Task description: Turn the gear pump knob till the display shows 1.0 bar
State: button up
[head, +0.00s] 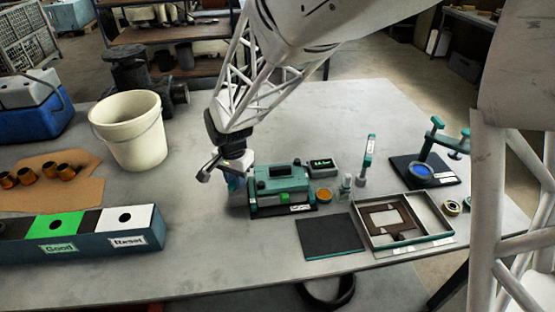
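The gear pump (280,184) is a teal block with a handle-like top on a dark base, near the middle of the table. A small black display (322,166) with pale lit characters stands behind it to the right; the reading is too small to make out surely. My gripper (229,173) is low at the pump's left end, tilted, with a blue-teal part (236,184) at its fingers. This may be the knob; I cannot tell whether the fingers grip it, as they partly cover it.
A cream bucket (130,130) stands left of my gripper. A block labelled Good and Reset (85,238) lies front left. A dark mat (329,236), a framed tray (432,240) and a teal stand (440,135) are on the right. The front centre is clear.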

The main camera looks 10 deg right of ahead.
jog(key=o, duration=0.4)
jog(key=shift+r, duration=2.7)
jog(key=shift+r, duration=2)
